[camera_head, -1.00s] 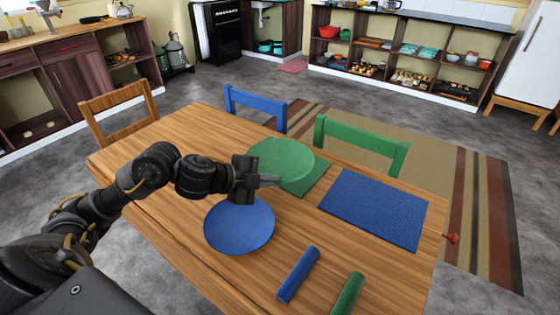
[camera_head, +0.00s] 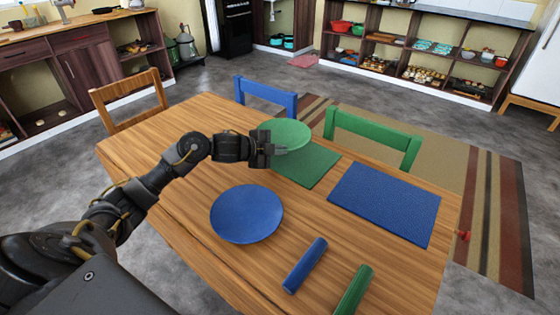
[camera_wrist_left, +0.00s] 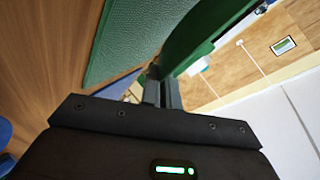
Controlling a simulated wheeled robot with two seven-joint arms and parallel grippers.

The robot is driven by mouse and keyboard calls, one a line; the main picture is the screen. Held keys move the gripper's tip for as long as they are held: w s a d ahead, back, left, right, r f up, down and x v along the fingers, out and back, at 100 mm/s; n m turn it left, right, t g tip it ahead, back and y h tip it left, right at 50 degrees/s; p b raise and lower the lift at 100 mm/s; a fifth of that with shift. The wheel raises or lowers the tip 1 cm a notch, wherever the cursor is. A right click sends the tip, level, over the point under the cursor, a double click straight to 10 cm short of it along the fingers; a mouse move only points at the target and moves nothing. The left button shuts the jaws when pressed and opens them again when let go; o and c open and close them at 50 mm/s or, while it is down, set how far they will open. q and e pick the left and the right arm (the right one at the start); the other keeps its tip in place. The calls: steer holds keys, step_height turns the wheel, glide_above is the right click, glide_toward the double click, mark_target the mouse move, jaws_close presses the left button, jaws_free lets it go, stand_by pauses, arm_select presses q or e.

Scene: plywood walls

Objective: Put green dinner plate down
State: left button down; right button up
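The green dinner plate (camera_head: 287,131) is in my left gripper (camera_head: 281,149), near the table's far edge in the head view. The fingers are shut on the plate's near rim. In the left wrist view the plate (camera_wrist_left: 203,32) is seen nearly edge-on from between the fingers (camera_wrist_left: 162,88), apart from the green placemat (camera_wrist_left: 128,38). In the head view the green placemat (camera_head: 312,168) lies on the table, mostly uncovered, with the plate beyond its far left part. My right gripper is not in view.
A blue plate (camera_head: 246,214) and a blue placemat (camera_head: 384,203) lie on the wooden table (camera_head: 170,140). A blue roll (camera_head: 305,265) and a green roll (camera_head: 353,290) lie near the front. Blue (camera_head: 265,92) and green (camera_head: 372,137) chairs stand at the far edge. The table's left part is clear.

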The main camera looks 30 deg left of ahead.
mark_target(280, 166)
arm_select(q)
steer(key=shift+w+a+f, duration=0.2)
steer(key=shift+w+f, duration=0.35)
steer(key=shift+f, duration=1.65)
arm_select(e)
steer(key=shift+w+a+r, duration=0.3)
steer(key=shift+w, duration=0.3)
arm_select(q)
steer(key=shift+f, duration=0.2)
steer(key=c, duration=1.9)
jaws_free()
steer(key=shift+c, duration=0.2)
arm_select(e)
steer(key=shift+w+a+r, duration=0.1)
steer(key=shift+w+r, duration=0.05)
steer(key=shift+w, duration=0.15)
arm_select(q)
steer(key=shift+r, duration=0.2)
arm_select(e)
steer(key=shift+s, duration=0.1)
